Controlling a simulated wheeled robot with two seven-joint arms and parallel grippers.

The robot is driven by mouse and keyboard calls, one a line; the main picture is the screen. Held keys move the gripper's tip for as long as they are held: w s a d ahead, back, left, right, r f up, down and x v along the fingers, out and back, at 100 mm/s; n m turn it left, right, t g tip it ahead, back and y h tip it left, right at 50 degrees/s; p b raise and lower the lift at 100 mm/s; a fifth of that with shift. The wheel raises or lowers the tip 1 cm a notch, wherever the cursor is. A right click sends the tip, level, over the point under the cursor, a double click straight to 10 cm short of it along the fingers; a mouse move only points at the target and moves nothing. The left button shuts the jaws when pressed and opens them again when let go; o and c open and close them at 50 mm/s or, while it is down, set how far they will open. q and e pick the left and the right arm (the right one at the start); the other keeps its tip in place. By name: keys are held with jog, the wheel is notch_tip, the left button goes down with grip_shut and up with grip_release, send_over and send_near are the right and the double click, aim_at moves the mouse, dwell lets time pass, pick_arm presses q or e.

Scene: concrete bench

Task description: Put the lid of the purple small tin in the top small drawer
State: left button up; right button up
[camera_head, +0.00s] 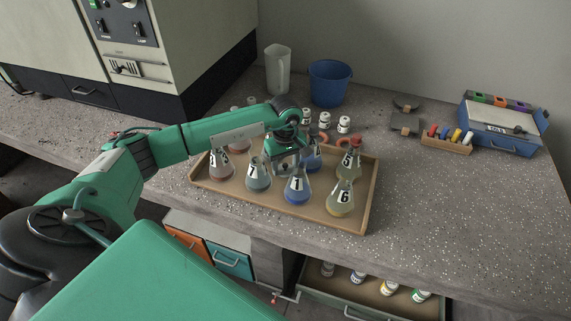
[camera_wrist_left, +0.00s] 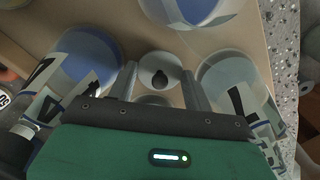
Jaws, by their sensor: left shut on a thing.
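My left gripper (camera_head: 285,168) is low over a wooden tray (camera_head: 282,210), among numbered flasks. In the left wrist view the two fingers (camera_wrist_left: 160,85) are on either side of a pale round thing with a dark knob (camera_wrist_left: 160,71), which looks like a lid, and they are shut on it. The head view hides that thing behind the gripper. I cannot make out a purple tin. Under the bench are an orange drawer front (camera_head: 187,242) and a teal drawer front (camera_head: 230,261), both seemingly shut; I cannot tell which is the top small drawer. My right gripper is not in view.
Flasks 7 (camera_head: 258,176), 1 (camera_head: 298,188) and 6 (camera_head: 341,200) crowd the gripper. A drawer (camera_head: 330,296) holding several jars stands open. A blue bucket (camera_head: 329,82), a clear jug (camera_head: 279,69) and a blue case (camera_head: 503,124) stand behind. The bench's right front is clear.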

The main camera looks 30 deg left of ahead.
pick_arm(q)
jog(key=shift+f, duration=0.15)
jog(key=o, duration=0.7)
